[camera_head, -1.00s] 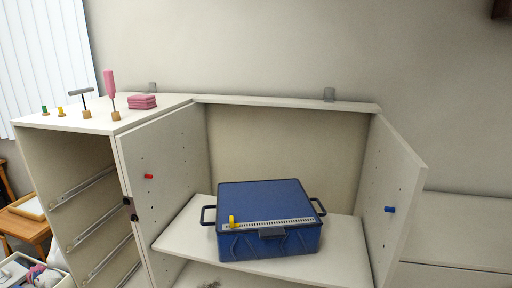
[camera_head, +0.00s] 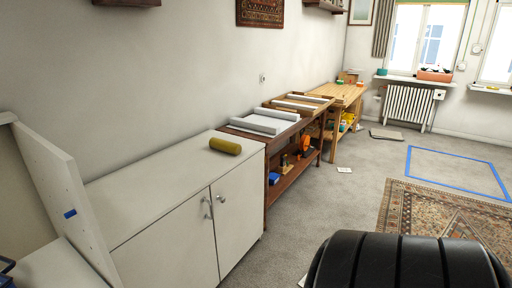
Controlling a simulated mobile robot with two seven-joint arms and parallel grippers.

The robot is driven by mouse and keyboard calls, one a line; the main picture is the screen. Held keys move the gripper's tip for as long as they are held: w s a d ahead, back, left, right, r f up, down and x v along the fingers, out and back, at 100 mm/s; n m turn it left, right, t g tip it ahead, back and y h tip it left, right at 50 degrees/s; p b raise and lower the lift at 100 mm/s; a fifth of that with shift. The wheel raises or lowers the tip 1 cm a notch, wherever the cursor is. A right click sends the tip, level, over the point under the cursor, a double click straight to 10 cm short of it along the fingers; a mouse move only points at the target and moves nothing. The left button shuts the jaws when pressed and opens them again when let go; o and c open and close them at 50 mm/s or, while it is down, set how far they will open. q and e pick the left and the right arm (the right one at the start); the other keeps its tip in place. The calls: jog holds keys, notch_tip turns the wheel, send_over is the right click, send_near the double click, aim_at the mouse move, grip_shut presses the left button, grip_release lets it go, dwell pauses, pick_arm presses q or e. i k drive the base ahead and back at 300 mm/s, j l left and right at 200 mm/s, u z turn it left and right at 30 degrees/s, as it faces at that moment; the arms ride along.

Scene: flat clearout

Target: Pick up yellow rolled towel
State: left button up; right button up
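The yellow rolled towel (camera_head: 225,146) is a mustard-coloured cylinder lying on its side. It rests on the top of a low white cabinet (camera_head: 150,183), near the far right end. Nothing touches or covers it. Neither of my grippers shows in the head view.
Beyond the low cabinet are a brown shelf table with white trays (camera_head: 265,121) and a wooden workbench (camera_head: 345,95). A black ribbed rounded object (camera_head: 405,265) fills the bottom right. Grey carpet (camera_head: 310,205) lies open before the cabinets.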

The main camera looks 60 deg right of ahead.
aim_at(229, 147)
jog(key=l+z, duration=0.1)
jog(key=z, duration=1.65)
jog(key=i+l+u, duration=0.25)
jog(key=i+l, duration=0.15)
jog(key=i, duration=0.25)
jog(key=i+l+u, duration=0.25)
jog(key=i+l, duration=0.25)
jog(key=i, duration=0.1)
